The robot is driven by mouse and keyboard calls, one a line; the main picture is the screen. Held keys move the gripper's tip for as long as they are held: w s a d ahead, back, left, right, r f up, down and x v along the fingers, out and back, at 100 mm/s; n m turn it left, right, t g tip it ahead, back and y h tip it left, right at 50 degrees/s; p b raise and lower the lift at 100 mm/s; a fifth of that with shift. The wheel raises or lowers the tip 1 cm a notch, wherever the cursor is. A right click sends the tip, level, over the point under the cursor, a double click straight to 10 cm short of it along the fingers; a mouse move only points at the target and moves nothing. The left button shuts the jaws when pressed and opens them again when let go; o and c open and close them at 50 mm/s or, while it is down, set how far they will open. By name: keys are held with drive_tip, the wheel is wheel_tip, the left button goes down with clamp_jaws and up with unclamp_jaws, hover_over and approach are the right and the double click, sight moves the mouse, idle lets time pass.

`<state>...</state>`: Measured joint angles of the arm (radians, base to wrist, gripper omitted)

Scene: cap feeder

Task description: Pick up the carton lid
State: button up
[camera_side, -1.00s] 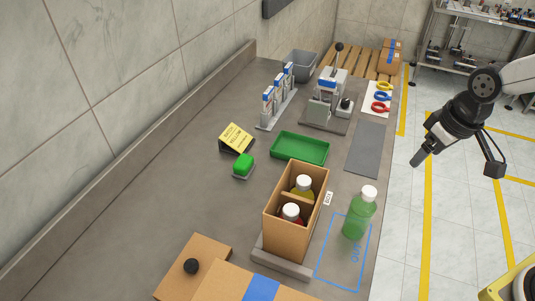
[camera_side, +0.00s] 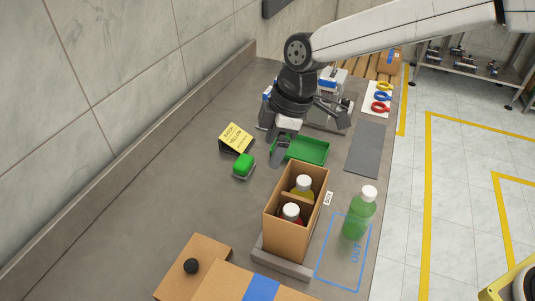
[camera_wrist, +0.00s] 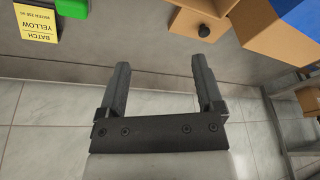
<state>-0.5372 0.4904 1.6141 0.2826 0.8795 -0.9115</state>
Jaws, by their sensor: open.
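The carton lid (camera_side: 211,256) is a flat brown cardboard piece with a black knob (camera_side: 191,266) on top. It lies on the bench at the front in the side view, beside a brown box with blue tape. In the wrist view the lid (camera_wrist: 187,20) and its knob (camera_wrist: 204,31) show at the top. My gripper (camera_side: 280,156) is over the bench by the green tray, well behind the lid and above the surface. In the wrist view its two fingers (camera_wrist: 160,70) are apart with nothing between them. The open carton (camera_side: 285,227) holds bottles with white caps.
The taped box (camera_side: 232,284) adjoins the lid. A green button (camera_side: 244,162), a yellow sign (camera_side: 236,138) and the green tray (camera_side: 312,151) are near my gripper. A green bottle (camera_side: 359,217) stands right of the carton. The bench left of the carton is clear.

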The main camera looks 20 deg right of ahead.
drive_tip(key=s+a+f+n+g+y, duration=0.15)
drive_tip(key=a+n, duration=0.25)
drive_tip(key=a, duration=0.5)
drive_tip(key=s+a+f+n+g+h, duration=0.1)
drive_tip(key=s+a+n, duration=0.25)
drive_tip(key=a, duration=0.55)
approach(191, 264)
drive_tip(key=f, duration=0.2)
drive_tip(key=shift+s+a+f+y, duration=0.15)
drive_tip(key=shift+s+a+y, duration=0.15)
drive_tip(key=shift+s, duration=0.1)
drive_tip(key=shift+x, duration=1.3)
drive_tip(key=shift+f+t, duration=0.1)
drive_tip(key=shift+t, duration=0.15)
drive_tip(key=shift+x, duration=2.45)
clamp_jaws()
